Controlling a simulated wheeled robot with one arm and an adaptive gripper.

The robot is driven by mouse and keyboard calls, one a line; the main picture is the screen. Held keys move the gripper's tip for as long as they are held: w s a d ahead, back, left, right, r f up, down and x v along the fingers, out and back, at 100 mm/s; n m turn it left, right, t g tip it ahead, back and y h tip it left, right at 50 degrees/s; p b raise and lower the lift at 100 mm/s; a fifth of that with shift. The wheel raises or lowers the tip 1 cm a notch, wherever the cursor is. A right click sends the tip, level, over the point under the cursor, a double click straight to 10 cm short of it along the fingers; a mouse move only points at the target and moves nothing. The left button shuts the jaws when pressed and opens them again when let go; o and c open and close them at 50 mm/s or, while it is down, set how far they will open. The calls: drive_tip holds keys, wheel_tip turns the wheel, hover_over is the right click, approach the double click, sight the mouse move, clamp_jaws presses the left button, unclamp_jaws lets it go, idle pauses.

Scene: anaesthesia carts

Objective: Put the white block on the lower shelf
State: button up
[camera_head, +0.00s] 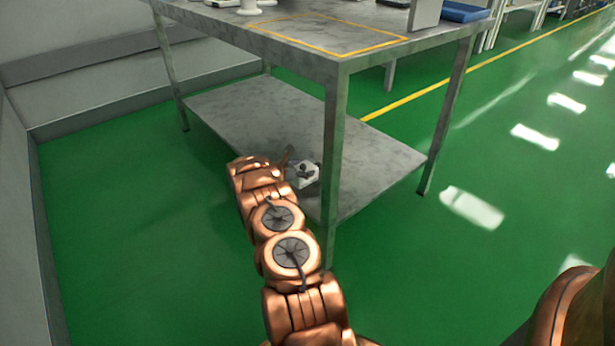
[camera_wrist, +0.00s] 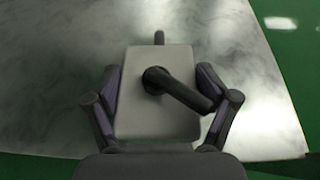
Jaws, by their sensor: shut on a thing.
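The white block (camera_head: 303,176) is at the near-left part of the grey lower shelf (camera_head: 375,160), below the tabletop. It is partly hidden by my arm in the head view. In the wrist view the block (camera_wrist: 138,115) looks like a pale slab with a dark peg and bar on its face. My gripper (camera_wrist: 162,92) is shut on it, one finger along each side. The shelf surface (camera_wrist: 60,75) spreads out behind the block. I cannot tell whether the block touches the shelf or hangs just above it.
The tabletop (camera_head: 340,40), with a yellow outline, is above the shelf. A metal leg (camera_head: 333,150) stands just right of the block. A low grey wall (camera_head: 90,80) is at the left. The green floor (camera_head: 130,230) is clear.

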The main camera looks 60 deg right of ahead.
drive_tip(key=shift+s+d+f+b, duration=0.15)
drive_tip(key=shift+d+b, duration=0.15)
drive_tip(key=shift+d, duration=1)
wheel_tip(320, 180, down, 4)
drive_tip(key=shift+r+b, duration=0.15)
drive_tip(key=shift+b, duration=0.8)
drive_tip(key=shift+r, duration=0.15)
drive_tip(key=o, duration=1.2)
